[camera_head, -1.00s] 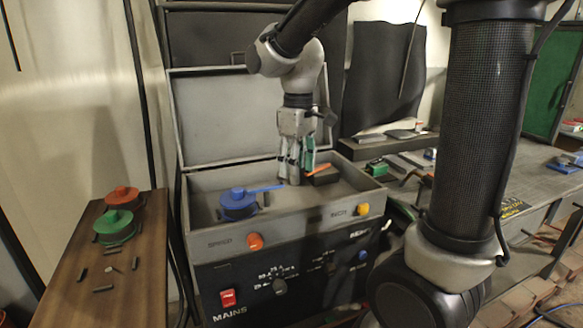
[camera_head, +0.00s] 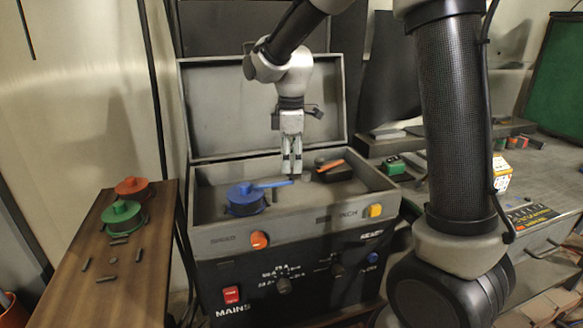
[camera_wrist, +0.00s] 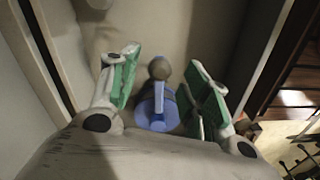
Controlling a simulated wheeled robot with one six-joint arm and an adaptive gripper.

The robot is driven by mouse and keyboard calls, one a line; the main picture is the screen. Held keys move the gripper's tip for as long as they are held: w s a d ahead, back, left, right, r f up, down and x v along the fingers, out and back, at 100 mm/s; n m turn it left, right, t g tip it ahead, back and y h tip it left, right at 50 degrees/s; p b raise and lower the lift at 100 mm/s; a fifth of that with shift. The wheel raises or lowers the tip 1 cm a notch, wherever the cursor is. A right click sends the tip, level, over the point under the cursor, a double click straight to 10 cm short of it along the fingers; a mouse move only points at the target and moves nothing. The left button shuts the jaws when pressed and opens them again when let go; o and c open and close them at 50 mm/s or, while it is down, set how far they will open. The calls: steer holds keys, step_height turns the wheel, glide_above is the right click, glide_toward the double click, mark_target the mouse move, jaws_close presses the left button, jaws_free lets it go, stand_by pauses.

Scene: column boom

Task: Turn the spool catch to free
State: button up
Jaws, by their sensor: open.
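A blue spool (camera_head: 246,199) with a blue arm (camera_head: 273,184) pointing right sits in the open grey case (camera_head: 205,198). A dark block (camera_head: 334,173) with an orange lever (camera_head: 329,165) lies right of it in the case. Which part is the spool catch, I cannot tell. My gripper (camera_head: 292,177) points down just at the tip of the blue arm. In the wrist view, my open fingers (camera_wrist: 165,82) stand either side of the blue spool and arm (camera_wrist: 157,108), with a round grey knob (camera_wrist: 160,69) at the arm's end. I cannot tell whether the fingers touch anything.
The case's raised lid (camera_head: 262,105) stands behind my gripper. An orange knob (camera_head: 259,240), yellow button (camera_head: 375,211) and red switch (camera_head: 231,295) are on its front. A wooden table (camera_head: 105,265) at left holds red (camera_head: 131,186) and green (camera_head: 121,214) spools. A workbench is at right.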

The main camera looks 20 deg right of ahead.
steer(key=shift+f, duration=1.2)
steer(key=shift+c, duration=0.4)
steer(key=c, duration=1)
steer(key=shift+o, duration=0.2)
